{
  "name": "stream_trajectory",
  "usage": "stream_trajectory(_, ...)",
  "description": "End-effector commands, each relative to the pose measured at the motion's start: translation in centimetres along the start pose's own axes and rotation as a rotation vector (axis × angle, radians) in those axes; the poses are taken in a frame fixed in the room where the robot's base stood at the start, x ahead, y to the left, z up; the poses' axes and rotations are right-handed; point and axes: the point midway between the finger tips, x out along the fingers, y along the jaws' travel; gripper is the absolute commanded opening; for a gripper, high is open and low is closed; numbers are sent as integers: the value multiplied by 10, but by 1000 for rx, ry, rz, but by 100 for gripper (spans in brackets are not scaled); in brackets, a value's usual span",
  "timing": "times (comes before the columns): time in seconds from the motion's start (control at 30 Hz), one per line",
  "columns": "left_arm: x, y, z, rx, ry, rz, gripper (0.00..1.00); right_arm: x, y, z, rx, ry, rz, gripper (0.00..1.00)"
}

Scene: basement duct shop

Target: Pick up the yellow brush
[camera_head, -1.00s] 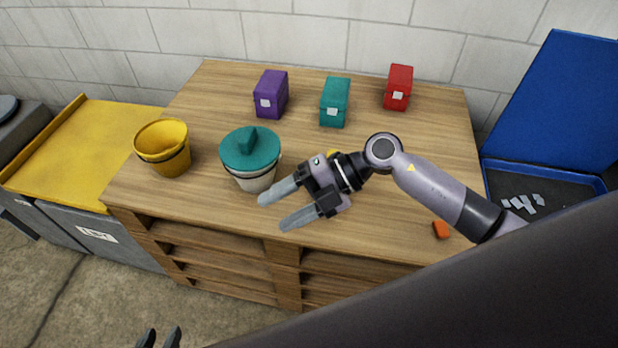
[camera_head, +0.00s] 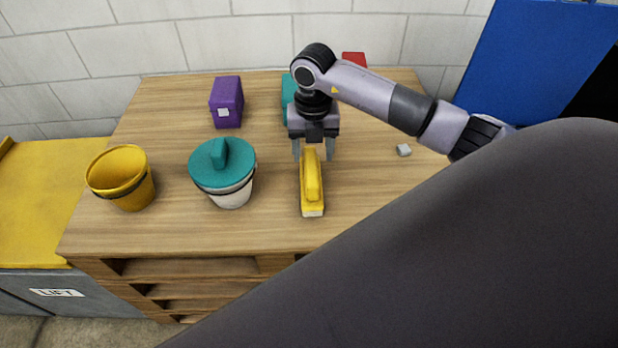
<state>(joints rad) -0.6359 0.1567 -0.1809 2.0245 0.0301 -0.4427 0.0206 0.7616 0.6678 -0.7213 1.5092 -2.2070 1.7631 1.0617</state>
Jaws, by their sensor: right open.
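The yellow brush (camera_head: 312,190) lies on the wooden workbench, pointing toward the front edge, with a pale strip showing at its near end. My right gripper (camera_head: 313,152) points down over the brush's far end. Its two fingers are apart, one on each side of the brush. I cannot tell whether the fingers touch it. My left gripper is not in view.
A teal-lidded white bucket (camera_head: 231,190) stands left of the brush, and a yellow bucket (camera_head: 132,190) farther left. Purple (camera_head: 227,103), teal (camera_head: 288,97) and red (camera_head: 353,59) boxes stand behind. A small grey piece (camera_head: 403,150) lies to the right. The wooden bench (camera_head: 270,230) is clear in front.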

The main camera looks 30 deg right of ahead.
Motion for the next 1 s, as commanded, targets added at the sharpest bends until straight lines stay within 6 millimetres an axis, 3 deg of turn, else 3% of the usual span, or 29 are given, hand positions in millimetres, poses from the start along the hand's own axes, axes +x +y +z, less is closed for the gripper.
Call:
stream_trajectory(0.4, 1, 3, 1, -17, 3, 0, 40, 52, 4, -2, -2, 3, 4, 60)
stream_trajectory(0.63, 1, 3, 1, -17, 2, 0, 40, 54, 4, -2, -2, 0, 5, 60)
stream_trajectory(0.8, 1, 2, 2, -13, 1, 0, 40, 53, 4, -2, -3, 0, 5, 4)
stream_trajectory(0.83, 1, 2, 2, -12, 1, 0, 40, 53, 4, -2, -2, 0, 5, 0)
stream_trajectory(1.0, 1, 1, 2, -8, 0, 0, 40, 53, 4, -2, -3, 0, 6, 0)
